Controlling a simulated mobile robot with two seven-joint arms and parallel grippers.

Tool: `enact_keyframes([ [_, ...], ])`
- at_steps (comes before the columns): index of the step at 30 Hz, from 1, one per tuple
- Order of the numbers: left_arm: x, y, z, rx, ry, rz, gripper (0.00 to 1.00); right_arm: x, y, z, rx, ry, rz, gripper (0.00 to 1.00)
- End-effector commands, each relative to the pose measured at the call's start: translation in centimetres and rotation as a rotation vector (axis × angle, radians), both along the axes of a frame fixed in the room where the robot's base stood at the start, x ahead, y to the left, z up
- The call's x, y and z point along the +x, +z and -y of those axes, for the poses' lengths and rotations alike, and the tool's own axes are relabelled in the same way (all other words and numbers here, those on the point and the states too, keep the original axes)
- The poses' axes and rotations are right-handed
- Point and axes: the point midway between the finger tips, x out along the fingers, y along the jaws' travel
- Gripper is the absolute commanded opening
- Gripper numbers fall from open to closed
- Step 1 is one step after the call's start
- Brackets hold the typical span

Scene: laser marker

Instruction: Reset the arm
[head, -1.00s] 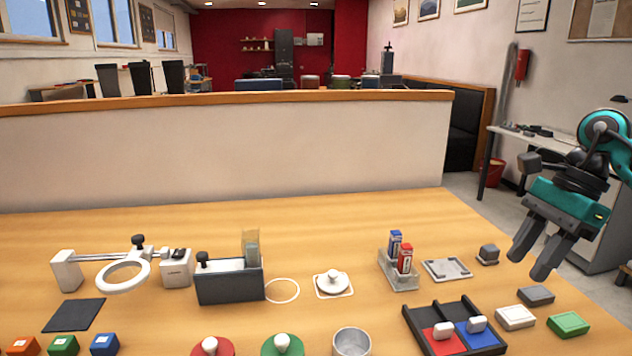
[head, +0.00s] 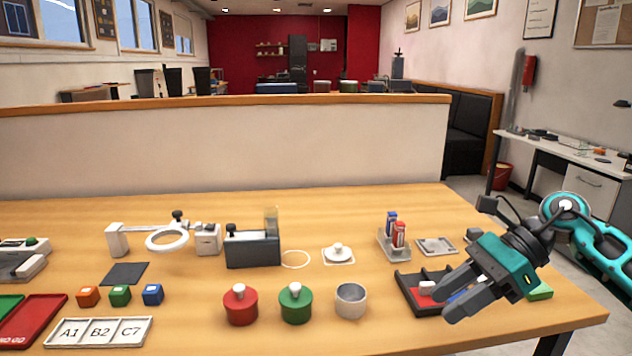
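My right arm comes in from the right edge, with a teal and dark grey gripper (head: 446,298). Its two grey fingers point down and left, parted, with nothing visible between them. Height above the tray is hard to tell. A green block (head: 541,291) shows partly behind the gripper. My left gripper is not in view.
Red (head: 240,308) and green (head: 296,307) knobbed pots and a metal cup (head: 350,302) stand left of the tray. A holder (head: 394,247) with red and blue items stands behind it. A ring magnifier (head: 167,240) and dark box (head: 252,250) stand further left. A low wall (head: 230,150) closes the back.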

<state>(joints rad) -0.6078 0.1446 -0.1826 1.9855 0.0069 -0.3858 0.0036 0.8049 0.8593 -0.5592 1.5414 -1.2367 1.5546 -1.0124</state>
Motion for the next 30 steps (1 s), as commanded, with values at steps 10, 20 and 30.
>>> enact_keyframes([
  [10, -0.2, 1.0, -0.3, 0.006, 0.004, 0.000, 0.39, -1.3, -0.5, -11.7, 0.839, -0.449, -0.634, 0.39],
  [20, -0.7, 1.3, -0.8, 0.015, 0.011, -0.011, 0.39, -1.5, -8.4, -8.4, 1.508, -1.123, -1.562, 0.39],
  [30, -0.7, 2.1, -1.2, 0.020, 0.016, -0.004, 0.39, -12.2, -23.1, -4.5, -1.444, 1.388, 1.799, 0.39],
])
